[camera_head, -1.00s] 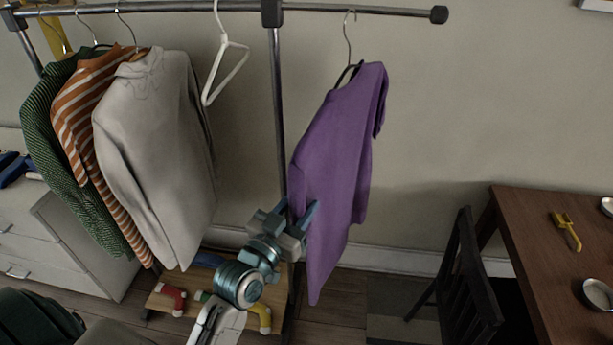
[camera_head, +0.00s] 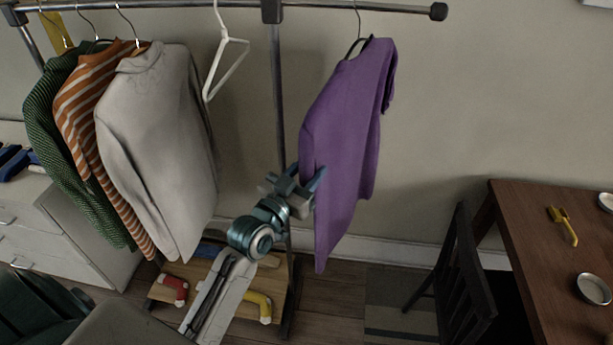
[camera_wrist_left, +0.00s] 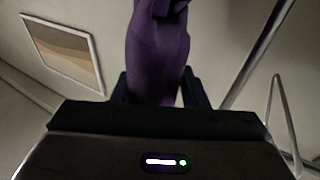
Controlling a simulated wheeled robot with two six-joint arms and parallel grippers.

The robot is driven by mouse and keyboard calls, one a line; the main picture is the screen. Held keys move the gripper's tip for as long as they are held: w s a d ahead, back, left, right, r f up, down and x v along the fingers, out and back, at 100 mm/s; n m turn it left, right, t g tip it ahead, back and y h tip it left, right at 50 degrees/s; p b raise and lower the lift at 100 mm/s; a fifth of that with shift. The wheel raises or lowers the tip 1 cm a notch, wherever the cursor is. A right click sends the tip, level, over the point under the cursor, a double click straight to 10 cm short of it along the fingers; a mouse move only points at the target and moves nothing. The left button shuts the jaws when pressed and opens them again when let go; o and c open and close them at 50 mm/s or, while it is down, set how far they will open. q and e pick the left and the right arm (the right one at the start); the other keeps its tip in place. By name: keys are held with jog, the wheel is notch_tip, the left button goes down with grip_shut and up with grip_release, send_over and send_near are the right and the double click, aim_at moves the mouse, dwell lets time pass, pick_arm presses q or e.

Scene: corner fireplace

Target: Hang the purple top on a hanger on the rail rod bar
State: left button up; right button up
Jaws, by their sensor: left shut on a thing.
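The purple top (camera_head: 347,130) is on a dark hanger (camera_head: 358,44) near the right end of the rail rod bar (camera_head: 350,7). The hanger's hook reaches up to the bar; whether it rests on the bar I cannot tell. My left gripper (camera_head: 305,182) is shut on the top's left sleeve side, about midway down. In the left wrist view the purple cloth (camera_wrist_left: 157,55) runs between the fingers of my left gripper (camera_wrist_left: 165,90). My right gripper is not in view.
A grey top (camera_head: 155,140), an orange striped top and a green one hang at the left. An empty white hanger (camera_head: 222,65) hangs mid-bar. A rack post (camera_head: 278,100) stands beside my left gripper. A wooden table (camera_head: 520,230) and dark chair (camera_head: 460,270) stand at the right.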

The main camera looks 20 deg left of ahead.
pick_arm(q)
jog(key=shift+w+a+f+b, duration=0.2)
jog(key=shift+w+f+b, duration=0.1)
jog(key=shift+w, duration=0.45)
jog(key=shift+w+a+f+b, duration=0.25)
jog(key=shift+w+b, duration=0.1)
jog(key=shift+w, duration=0.35)
jog(key=shift+w+a+f+b, duration=0.2)
jog(key=shift+w+f+b, duration=0.1)
jog(key=shift+w, duration=0.45)
jog(key=shift+w+a+f+b, duration=0.1)
jog(key=shift+w+f+b, duration=0.4)
jog(key=shift+f+b, duration=0.3)
jog(key=shift+s, duration=0.1)
